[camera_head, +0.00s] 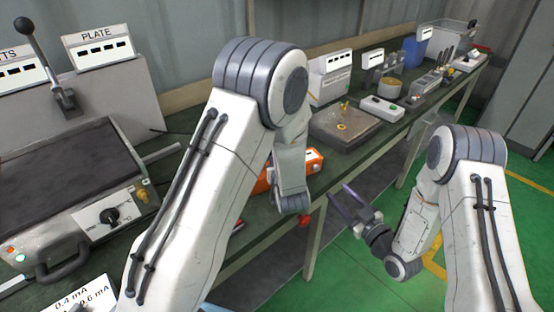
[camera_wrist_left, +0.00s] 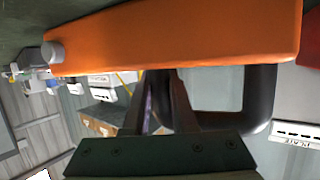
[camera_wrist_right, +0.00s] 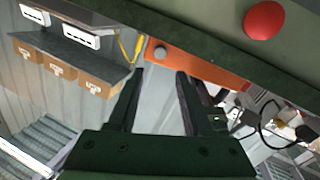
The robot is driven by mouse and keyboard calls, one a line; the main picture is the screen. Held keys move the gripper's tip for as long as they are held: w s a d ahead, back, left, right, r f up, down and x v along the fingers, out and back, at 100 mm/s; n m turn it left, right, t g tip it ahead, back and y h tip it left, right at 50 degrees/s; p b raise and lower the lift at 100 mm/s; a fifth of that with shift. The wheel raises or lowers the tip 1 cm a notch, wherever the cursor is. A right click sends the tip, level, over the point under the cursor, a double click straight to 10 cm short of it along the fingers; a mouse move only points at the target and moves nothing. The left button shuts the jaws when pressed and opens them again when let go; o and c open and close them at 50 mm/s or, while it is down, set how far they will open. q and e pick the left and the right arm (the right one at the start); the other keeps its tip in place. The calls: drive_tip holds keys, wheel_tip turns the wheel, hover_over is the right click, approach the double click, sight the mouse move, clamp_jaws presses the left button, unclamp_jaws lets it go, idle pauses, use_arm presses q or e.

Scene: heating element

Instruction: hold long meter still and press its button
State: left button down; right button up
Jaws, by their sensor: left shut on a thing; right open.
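The long meter is an orange bar. In the left wrist view the orange body (camera_wrist_left: 180,35) has a grey round button (camera_wrist_left: 54,52) at one end and a black handle (camera_wrist_left: 262,105). My left gripper (camera_wrist_left: 160,85) is shut at one leg of this handle. My right gripper (camera_head: 343,197) is open and empty, off the table's front edge. In the right wrist view the meter (camera_wrist_right: 205,68) and its button (camera_wrist_right: 160,53) lie beyond the open fingers (camera_wrist_right: 160,74), apart from them.
A red knob (camera_head: 304,219) sits on the table's front edge, also in the right wrist view (camera_wrist_right: 264,20). A plate device (camera_head: 345,125) and a white box with a green button (camera_head: 381,108) stand farther along the table. The green floor before the table is free.

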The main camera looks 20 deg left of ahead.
clamp_jaws()
idle(1.7)
